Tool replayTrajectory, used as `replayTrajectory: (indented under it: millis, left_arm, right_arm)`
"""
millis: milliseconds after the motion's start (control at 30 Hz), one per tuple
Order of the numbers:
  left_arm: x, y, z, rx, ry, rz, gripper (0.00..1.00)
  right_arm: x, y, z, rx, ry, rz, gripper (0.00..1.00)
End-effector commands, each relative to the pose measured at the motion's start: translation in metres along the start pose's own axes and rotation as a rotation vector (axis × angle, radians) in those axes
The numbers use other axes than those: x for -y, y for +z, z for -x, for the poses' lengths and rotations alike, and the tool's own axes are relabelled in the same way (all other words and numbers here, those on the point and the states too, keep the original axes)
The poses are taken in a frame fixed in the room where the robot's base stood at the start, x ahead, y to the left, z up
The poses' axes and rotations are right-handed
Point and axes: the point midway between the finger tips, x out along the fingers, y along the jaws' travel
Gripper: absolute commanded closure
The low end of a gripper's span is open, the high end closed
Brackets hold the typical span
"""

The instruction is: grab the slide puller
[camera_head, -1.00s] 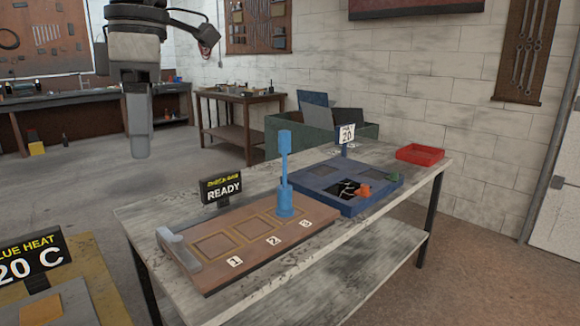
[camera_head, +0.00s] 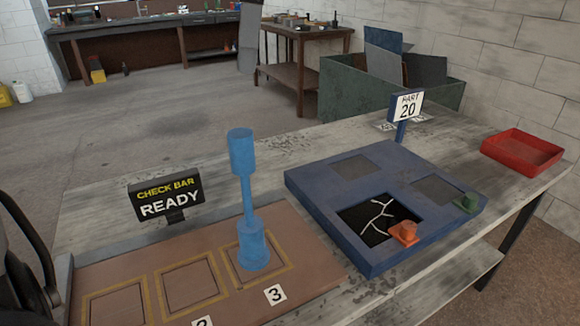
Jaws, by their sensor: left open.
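The blue puller (camera_head: 247,200) stands upright in the middle of the head view. It has a thick round top, a thin shaft and a wide round base. Its base is on the outlined square by label 3 (camera_head: 274,294) on the brown board (camera_head: 305,262). My right gripper is not in view.
A blue frame (camera_head: 310,185) with square openings lies right of the board; one is dark with white crack lines. An orange knob (camera_head: 404,233) and a green knob (camera_head: 467,202) sit on it. A READY sign (camera_head: 166,199) stands behind the board. A red tray (camera_head: 522,153) is far right.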

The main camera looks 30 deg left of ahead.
Motion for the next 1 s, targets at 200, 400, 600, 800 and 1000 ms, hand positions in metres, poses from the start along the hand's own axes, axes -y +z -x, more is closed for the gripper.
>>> replayTrajectory:
  millis: [200,400,600,800,1000]
  left_arm:
    - [0.000,-0.001,-0.027,-0.002,-0.005,-0.002,0.40]
    - [0.000,-0.001,-0.071,-0.002,-0.005,-0.002,0.40]
    - [0.000,0.000,-0.101,-0.002,-0.002,-0.001,0.40]
    - [-0.001,-0.001,-0.113,-0.001,-0.003,0.001,0.40]
    - [-0.004,-0.002,-0.142,-0.001,-0.005,-0.001,0.40]
  right_arm:
    - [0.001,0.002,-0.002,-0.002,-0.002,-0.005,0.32]
    - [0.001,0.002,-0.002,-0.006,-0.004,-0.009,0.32]
    - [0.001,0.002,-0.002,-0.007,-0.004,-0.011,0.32]
    - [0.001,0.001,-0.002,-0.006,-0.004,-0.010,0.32]
    - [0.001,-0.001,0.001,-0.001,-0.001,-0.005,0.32]
